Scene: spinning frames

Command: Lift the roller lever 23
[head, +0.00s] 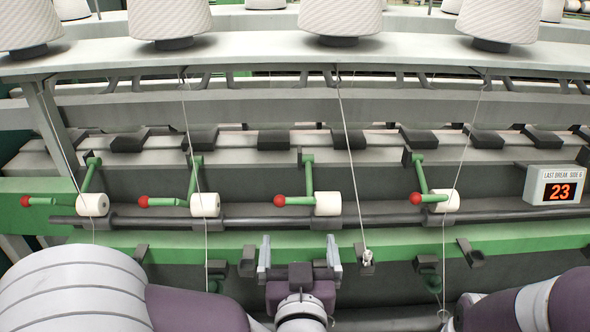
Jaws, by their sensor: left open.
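Several green roller levers with red knobs and white rollers line the dark bar. From left they are the first lever (88,176), second lever (193,178), third lever (308,176) and fourth lever (420,176). No number shows on any of them, so I cannot tell which is 23. My left gripper (299,248) is open and empty, fingers pointing up, just below the third lever's red knob (279,201) and white roller (328,204), apart from both in the picture. My right forearm enters at the lower right; its gripper is not visible.
A display (556,185) at the right reads "23" under "LAST BREAK". Yarn cones (341,17) stand along the top shelf. Threads hang past the levers; the one right of the third roller ends at a small white piece (367,259). The green rail (400,240) runs across behind my left gripper.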

